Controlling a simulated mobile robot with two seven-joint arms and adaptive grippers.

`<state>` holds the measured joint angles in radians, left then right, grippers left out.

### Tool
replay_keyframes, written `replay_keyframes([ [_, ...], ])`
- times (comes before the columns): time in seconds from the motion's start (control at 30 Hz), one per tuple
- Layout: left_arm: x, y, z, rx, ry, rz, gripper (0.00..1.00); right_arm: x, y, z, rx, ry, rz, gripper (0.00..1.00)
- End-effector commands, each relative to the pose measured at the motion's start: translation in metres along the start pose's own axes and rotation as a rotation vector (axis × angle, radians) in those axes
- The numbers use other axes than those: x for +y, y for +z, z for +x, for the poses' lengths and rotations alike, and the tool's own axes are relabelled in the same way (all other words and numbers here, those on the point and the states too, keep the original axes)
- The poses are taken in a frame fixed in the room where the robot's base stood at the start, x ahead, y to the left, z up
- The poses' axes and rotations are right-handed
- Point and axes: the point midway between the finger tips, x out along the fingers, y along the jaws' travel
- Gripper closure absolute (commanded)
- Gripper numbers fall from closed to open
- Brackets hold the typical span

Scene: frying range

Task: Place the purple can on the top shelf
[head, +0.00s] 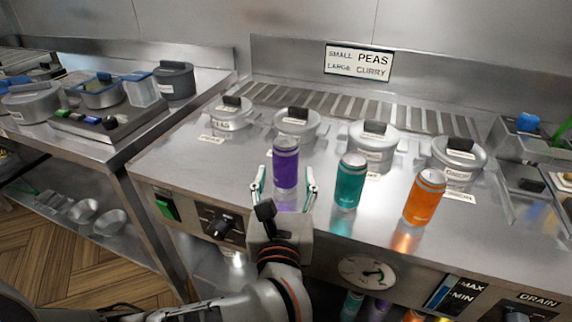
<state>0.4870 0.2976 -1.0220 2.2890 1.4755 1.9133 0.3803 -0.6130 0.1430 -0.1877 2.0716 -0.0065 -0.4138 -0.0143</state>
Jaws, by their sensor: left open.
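The purple can (286,165) stands upright on the steel range top, left of a teal can (349,182) and an orange can (424,199). My left gripper (284,192) is open, with one finger on each side of the purple can's lower part. I cannot tell whether the fingers touch it. No raised top shelf can be made out for certain; a lower shelf (75,207) shows under the left counter. My right gripper is not in view.
Several lidded pots, one of them a pot (373,146) behind the cans, line the range before a slatted grate (330,103). A PEAS and CURRY sign (359,62) is on the back wall. The left counter holds a black control tray (108,120) and pots.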

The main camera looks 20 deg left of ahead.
Motion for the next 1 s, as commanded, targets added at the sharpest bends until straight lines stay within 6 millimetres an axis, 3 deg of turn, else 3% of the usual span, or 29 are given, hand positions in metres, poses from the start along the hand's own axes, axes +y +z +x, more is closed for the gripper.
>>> replay_keyframes([
  [0.2,0.001,-0.001,0.028,-0.002,0.002,0.001,0.44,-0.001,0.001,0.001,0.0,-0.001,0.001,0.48],
  [0.5,0.001,-0.001,0.033,0.0,0.002,0.001,0.44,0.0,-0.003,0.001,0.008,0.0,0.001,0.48],
  [0.53,0.001,-0.001,0.033,0.0,0.002,0.001,0.47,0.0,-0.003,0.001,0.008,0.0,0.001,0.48],
  [0.7,0.001,-0.001,0.033,-0.001,0.001,0.001,0.91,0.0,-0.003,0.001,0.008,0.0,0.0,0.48],
  [0.8,0.001,0.0,0.033,-0.003,0.001,0.001,0.98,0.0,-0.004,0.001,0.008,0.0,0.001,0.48],
  [1.0,0.001,0.001,0.032,-0.003,0.001,0.0,0.98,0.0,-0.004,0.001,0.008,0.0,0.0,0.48],
])
